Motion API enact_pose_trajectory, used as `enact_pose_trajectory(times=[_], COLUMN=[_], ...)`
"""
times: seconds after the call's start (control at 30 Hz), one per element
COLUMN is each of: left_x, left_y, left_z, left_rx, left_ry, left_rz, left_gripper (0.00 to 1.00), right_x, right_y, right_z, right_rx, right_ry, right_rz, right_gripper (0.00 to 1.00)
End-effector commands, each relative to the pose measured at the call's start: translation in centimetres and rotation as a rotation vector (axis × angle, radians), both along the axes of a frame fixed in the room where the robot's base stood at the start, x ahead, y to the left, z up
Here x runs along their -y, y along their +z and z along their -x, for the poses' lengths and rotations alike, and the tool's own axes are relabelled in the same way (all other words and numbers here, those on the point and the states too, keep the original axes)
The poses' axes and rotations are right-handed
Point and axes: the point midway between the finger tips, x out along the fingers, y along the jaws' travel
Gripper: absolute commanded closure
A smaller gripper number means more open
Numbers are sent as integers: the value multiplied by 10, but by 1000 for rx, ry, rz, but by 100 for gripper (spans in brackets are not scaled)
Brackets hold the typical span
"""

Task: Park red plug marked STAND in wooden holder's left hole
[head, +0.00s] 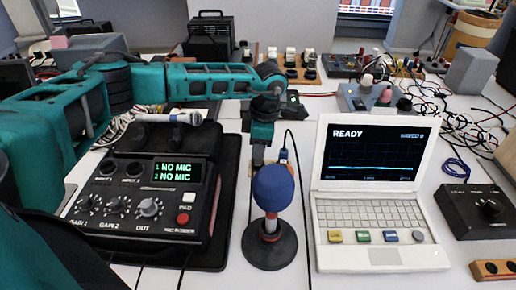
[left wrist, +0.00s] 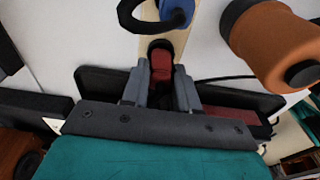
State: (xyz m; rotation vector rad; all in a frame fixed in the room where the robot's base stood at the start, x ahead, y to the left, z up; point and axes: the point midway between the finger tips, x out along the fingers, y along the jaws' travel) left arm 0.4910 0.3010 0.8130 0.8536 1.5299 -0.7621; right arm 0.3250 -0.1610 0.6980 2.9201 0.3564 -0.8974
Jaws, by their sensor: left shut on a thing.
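My left gripper (head: 259,158) reaches down behind a blue foam-topped microphone (head: 272,188) on a round black stand. In the left wrist view the gripper (left wrist: 160,92) is shut on a red plug (left wrist: 161,66), which sits between the grey fingers. The plug is over the pale wooden holder (left wrist: 151,50); I cannot tell whether it is in a hole. A blue plug (left wrist: 174,12) with a dark cable loop is at the holder's other end, and also shows in the head view (head: 284,155). The STAND marking is not readable. My right gripper is not in view.
A black mixer (head: 140,200) reading "NO MIC" stands left, with a silver microphone (head: 172,118) behind it. A white laptop (head: 375,205) reading "READY" stands right. An orange-brown cylinder (left wrist: 275,45) is close by the fingers. Tangled cables (head: 475,115) lie at the back right.

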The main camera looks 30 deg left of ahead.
Motion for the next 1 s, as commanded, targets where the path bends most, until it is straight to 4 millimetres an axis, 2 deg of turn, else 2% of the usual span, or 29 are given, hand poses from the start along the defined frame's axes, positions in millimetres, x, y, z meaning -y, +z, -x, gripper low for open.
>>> enact_pose_trajectory(times=[0.27,0.3,0.6,0.87,1.0], left_x=[0,0,0,0,1], left_y=[-1,-1,-1,-1,14], left_z=[0,0,0,0,-2], left_rx=[1,1,0,0,4], left_ry=[0,0,0,0,0], left_rz=[1,1,0,0,1], left_gripper=[100,68,41,41,41], right_x=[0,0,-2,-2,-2], right_y=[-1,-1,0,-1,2], right_z=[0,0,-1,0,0], right_rx=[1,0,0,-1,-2], right_ry=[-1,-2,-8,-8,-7], right_rz=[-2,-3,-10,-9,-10], right_gripper=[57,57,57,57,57])
